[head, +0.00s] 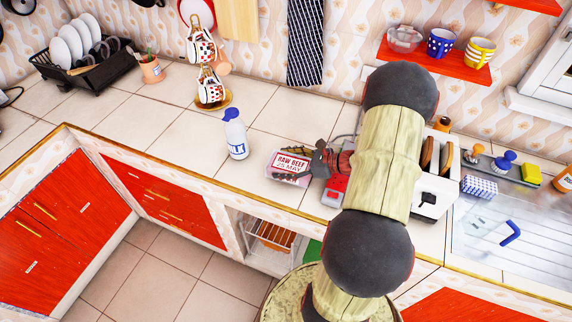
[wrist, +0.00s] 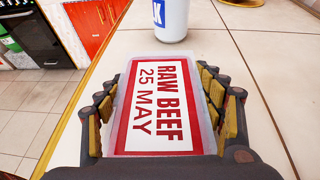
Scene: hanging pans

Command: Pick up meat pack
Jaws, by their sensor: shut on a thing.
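The meat pack (head: 287,167) is a pale tray with a red and white label reading "RAW BEEF 25 MAY". In the head view it is at the counter, left of my arm. In the wrist view the pack (wrist: 158,102) lies lengthwise between my fingers. My gripper (wrist: 160,105) is shut on the pack, with fingers along its left and right sides. In the head view my gripper (head: 303,165) is partly hidden by my own arm. I cannot tell whether the pack touches the counter.
A white bottle with a blue cap (head: 235,138) stands left of the pack; its base (wrist: 170,20) is just beyond the pack in the wrist view. A white toaster (head: 430,195) stands right of my arm. The tiled counter (head: 185,130) is clear left of the bottle.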

